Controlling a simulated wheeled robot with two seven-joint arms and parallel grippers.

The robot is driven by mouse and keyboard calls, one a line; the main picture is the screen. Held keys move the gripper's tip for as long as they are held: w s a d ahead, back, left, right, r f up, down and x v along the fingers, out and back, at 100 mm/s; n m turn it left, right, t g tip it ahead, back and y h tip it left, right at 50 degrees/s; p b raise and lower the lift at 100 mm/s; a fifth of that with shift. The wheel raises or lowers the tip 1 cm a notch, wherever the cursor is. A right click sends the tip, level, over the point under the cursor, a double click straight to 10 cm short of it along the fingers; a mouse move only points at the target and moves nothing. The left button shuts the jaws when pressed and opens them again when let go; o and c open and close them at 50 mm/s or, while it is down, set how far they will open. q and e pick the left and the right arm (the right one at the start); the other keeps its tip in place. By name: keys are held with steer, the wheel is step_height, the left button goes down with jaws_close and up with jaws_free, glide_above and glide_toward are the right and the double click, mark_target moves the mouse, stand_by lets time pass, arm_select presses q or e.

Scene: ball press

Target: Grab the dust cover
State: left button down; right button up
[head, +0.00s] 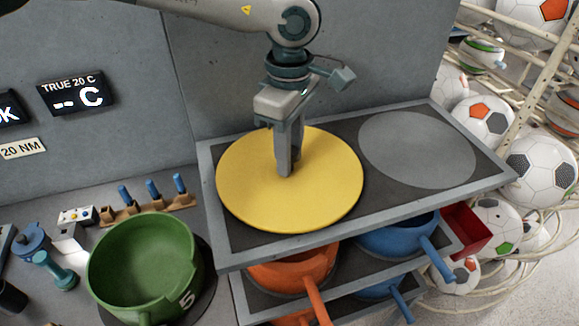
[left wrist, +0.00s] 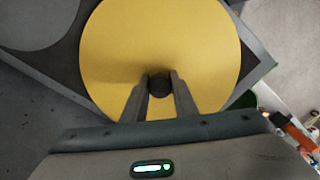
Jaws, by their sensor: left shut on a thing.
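The dust cover (head: 250,195) is a flat yellow disc lying on the left part of the dark, grey-rimmed top shelf. My left gripper (head: 285,170) points straight down over its middle. In the left wrist view the two fingers (left wrist: 159,88) are closed on a small dark round knob (left wrist: 159,86) at the centre of the yellow disc (left wrist: 170,35). In the head view the fingers hide the knob. The disc looks level and on or very near the shelf; I cannot tell if it touches. My right gripper is in neither view.
A grey round spot (head: 417,150) lies bare on the shelf's right part. Orange (head: 290,272) and blue (head: 395,242) pans sit below the shelf. A green pot (head: 143,262) stands at left. A rack of footballs (head: 540,170) is at right, a grey wall behind.

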arm_select(q)
steer(key=shift+w+r+b, duration=0.1)
steer(key=shift+r+b, duration=0.55)
steer(key=shift+r, duration=0.1)
step_height(320, 180, up, 2)
steer(key=shift+r+b, duration=0.2)
steer(key=shift+b, duration=0.65)
steer(key=s+d+r+b, duration=0.4)
steer(key=s+r, duration=0.3)
steer(key=s, duration=0.3)
steer(key=shift+s+d+b, duration=0.4)
steer(key=shift+d, duration=0.05)
